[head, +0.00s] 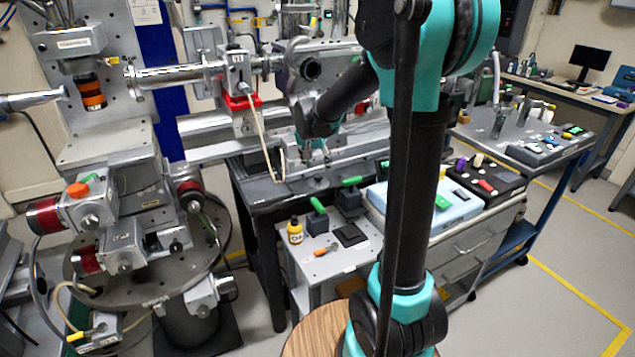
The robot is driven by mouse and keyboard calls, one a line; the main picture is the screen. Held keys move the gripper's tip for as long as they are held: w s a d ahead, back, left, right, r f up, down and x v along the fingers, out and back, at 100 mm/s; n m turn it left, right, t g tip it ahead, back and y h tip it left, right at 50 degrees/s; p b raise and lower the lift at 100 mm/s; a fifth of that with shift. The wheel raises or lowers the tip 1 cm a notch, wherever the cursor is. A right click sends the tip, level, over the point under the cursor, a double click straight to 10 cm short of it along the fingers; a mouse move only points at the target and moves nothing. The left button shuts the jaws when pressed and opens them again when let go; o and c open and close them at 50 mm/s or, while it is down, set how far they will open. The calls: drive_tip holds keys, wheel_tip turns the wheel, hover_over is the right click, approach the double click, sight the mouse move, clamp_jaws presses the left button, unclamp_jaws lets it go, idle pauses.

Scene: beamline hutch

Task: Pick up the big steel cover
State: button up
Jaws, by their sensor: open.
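My gripper (316,160) hangs from my dark and teal arm above the grey bench at the middle of the head view. Its two thin fingers point down and are apart, with nothing seen between them. A large rounded steel housing (291,82) with a round dark port sits just behind and above my gripper, partly hidden by my arm. I cannot tell whether it is the big steel cover, and no other piece is clearly that cover. I cannot tell whether the fingers touch the grey metal surface below them.
A pale blue case (448,211) and black tray (487,180) lie to the right. A round metal stage (150,262) with motors fills the left. Floor at lower right is clear.

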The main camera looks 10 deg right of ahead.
sight(318, 176)
drive_tip(key=shift+a+x, duration=0.15)
drive_tip(key=shift+x, duration=1.45)
drive_tip(key=shift+a+x, duration=0.2)
drive_tip(key=shift+x, duration=1.35)
drive_tip(key=shift+w, duration=0.15)
clamp_jaws()
